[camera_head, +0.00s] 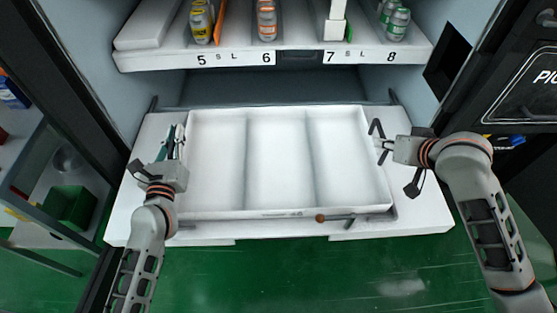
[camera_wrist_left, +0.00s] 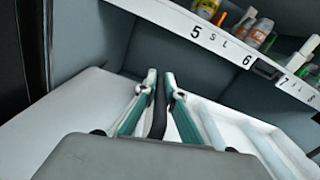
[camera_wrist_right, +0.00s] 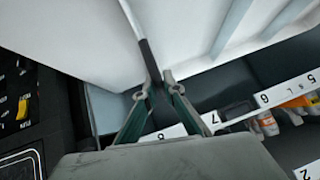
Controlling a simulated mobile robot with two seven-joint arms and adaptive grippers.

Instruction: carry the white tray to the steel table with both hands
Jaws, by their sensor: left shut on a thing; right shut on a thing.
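The white tray (camera_head: 282,160) has three empty compartments. It lies level over a white pull-out shelf (camera_head: 128,210) at the vending machine opening; I cannot tell whether it touches the shelf. My left gripper (camera_head: 175,143) is at the tray's left side. In the left wrist view, its fingers (camera_wrist_left: 161,88) are shut around a dark handle (camera_wrist_left: 158,118). My right gripper (camera_head: 379,142) is at the right side. In the right wrist view, its fingers (camera_wrist_right: 155,88) are shut on a dark handle (camera_wrist_right: 146,55). I cannot make out the steel table.
A numbered shelf (camera_head: 290,57) with several bottles hangs above and behind the tray. Dark cabinet walls flank the opening. A rack with a green bin (camera_head: 69,206) stands at the left. Green floor (camera_head: 330,275) is clear in front.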

